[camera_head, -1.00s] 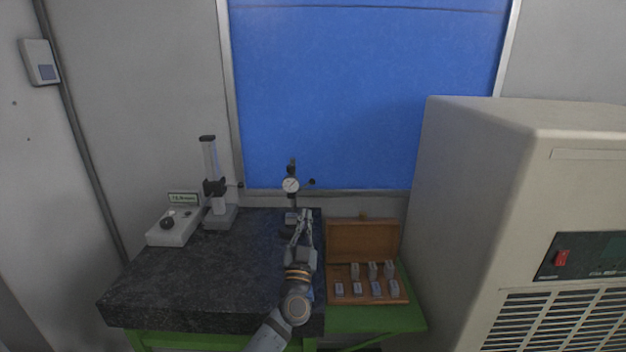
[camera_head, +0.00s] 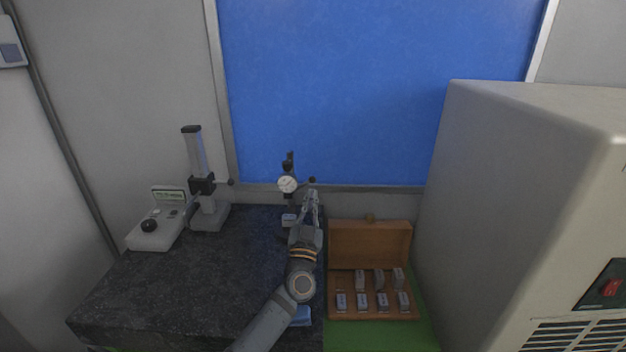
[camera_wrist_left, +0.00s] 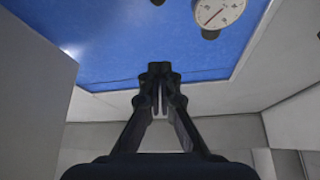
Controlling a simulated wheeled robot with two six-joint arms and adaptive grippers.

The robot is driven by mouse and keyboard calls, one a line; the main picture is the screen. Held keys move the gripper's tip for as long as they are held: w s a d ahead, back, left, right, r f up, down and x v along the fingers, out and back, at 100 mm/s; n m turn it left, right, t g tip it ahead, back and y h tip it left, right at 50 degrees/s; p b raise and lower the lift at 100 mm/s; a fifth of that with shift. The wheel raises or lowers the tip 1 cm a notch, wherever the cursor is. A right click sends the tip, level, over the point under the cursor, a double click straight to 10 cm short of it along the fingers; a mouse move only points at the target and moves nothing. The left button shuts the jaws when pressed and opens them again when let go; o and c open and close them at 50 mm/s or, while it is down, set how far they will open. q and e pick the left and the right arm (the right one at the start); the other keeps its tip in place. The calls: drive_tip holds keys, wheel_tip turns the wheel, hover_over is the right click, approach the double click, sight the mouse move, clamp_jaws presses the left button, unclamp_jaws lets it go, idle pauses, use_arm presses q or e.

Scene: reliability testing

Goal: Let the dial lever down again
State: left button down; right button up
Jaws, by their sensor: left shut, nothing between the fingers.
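The dial gauge (camera_head: 288,184) has a round white face and stands on a dark stand at the back of the black stone plate. A small dark knob (camera_head: 312,180) sticks out to its right; it looks like the lever end. My left gripper (camera_head: 311,194) is just below that knob, pointing up, with its fingers together and empty. I cannot tell whether it touches the knob. In the left wrist view the dial (camera_wrist_left: 217,10) is at the top right, apart from the closed fingertips (camera_wrist_left: 160,70). The gripper and arm hide part of the stand. My right gripper is not seen.
A wooden case (camera_head: 370,245) with several metal blocks stands open right of the black plate (camera_head: 190,290). A height gauge (camera_head: 205,180) and a small control box (camera_head: 155,230) are at the left. A large beige cabinet (camera_head: 520,180) bounds the right side.

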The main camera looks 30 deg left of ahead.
sight(313, 180)
use_arm(q)
drive_tip(key=w+a, duration=0.1)
drive_tip(key=w, duration=0.2)
drive_tip(key=w+a, duration=0.2)
drive_tip(key=w+a+r, duration=0.1)
drive_tip(key=w, duration=0.2)
drive_tip(key=shift+w+a+r+p, duration=0.1)
drive_tip(key=shift+w+a+p, duration=0.25)
drive_tip(key=shift+a+p, duration=0.05)
drive_tip(key=shift+a+f, duration=0.2)
drive_tip(key=shift+f, duration=0.25)
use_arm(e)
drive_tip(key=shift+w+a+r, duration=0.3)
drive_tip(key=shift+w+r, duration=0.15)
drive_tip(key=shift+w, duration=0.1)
use_arm(q)
drive_tip(key=shift+d, duration=0.1)
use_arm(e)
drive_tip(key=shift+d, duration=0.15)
